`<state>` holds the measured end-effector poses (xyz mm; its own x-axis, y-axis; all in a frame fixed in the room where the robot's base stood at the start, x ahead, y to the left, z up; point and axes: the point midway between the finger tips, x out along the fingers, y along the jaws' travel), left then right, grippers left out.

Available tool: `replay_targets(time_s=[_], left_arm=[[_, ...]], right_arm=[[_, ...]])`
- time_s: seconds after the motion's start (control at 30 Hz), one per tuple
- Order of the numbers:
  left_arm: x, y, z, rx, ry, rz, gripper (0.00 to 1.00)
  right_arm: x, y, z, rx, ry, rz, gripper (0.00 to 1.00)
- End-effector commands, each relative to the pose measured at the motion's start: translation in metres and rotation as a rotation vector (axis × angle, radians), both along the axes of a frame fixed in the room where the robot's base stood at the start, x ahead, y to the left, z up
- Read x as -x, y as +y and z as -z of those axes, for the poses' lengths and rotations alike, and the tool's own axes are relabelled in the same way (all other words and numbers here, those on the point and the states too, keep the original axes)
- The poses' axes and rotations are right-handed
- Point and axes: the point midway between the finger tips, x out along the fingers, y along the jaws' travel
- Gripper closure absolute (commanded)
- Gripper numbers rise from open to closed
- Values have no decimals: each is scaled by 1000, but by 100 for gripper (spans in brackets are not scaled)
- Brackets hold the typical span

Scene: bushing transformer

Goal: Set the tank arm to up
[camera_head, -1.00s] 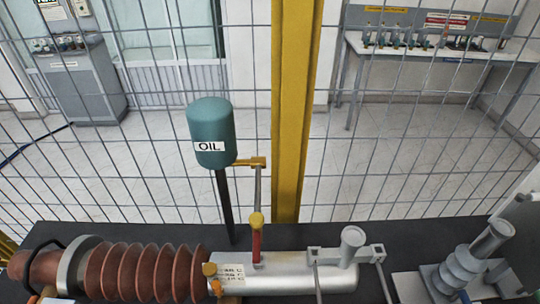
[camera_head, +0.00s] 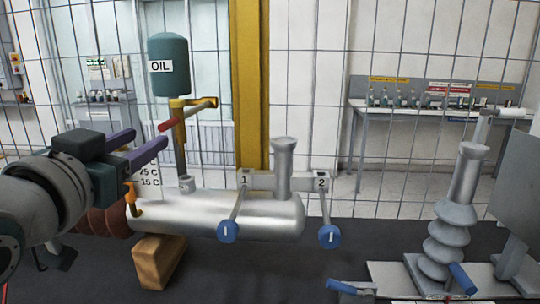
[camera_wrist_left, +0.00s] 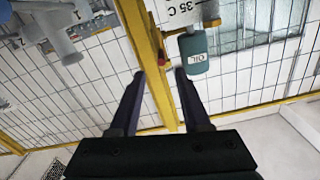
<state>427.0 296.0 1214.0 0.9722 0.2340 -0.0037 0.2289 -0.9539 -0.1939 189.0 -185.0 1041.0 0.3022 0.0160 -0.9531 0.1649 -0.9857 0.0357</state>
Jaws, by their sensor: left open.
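In the left wrist view, a small red part (camera_wrist_left: 162,62) shows between and beyond the fingertips (camera_wrist_left: 160,73), beside the OIL tank (camera_wrist_left: 194,58). Whether the fingers touch it is unclear. My right gripper is out of view.
A silver cylinder (camera_head: 235,215) with blue-knobbed levers 1 (camera_head: 228,232) and 2 (camera_head: 329,236) lies below. A wooden block (camera_head: 160,262) stands under it. A grey insulator (camera_head: 447,236) is at right. A wire fence and yellow post (camera_head: 250,85) stand behind.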

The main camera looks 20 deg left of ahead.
Motion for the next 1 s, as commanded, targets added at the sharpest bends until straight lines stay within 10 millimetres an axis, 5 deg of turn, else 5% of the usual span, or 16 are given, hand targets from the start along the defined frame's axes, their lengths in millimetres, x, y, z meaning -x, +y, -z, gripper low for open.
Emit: replay_targets(time_s=[0.6,1.0], left_arm=[[-86,20,-2,-2,-2,2,53],[-95,23,-1,-2,-2,2,53]], right_arm=[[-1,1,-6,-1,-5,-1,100],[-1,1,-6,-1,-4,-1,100]])
